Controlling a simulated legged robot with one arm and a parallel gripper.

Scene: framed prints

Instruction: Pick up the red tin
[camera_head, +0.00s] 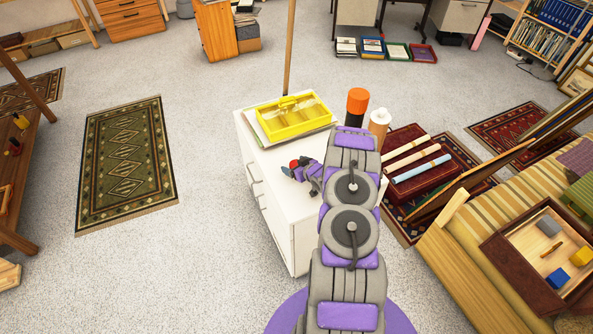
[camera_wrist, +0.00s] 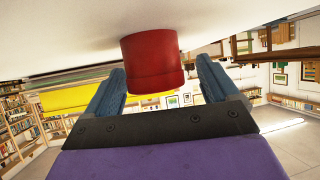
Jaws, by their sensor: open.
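The red tin (camera_wrist: 152,62) is a short red cylinder on the white cabinet top, seen upside down in the wrist view. In the head view only a bit of it (camera_head: 294,163) shows beside my gripper. My gripper (camera_head: 291,171) is low over the left part of the white cabinet (camera_head: 284,205). In the wrist view my gripper (camera_wrist: 160,85) has its two blue fingers apart, one on each side of the tin. I cannot tell whether either finger touches it.
A yellow divided tray (camera_head: 293,131) lies behind my gripper on the cabinet. An orange-capped bottle (camera_head: 356,105) and a tan bottle (camera_head: 379,125) stand at the back right, near my arm. A wooden pole rises behind the cabinet. Carpeted floor is open to the left.

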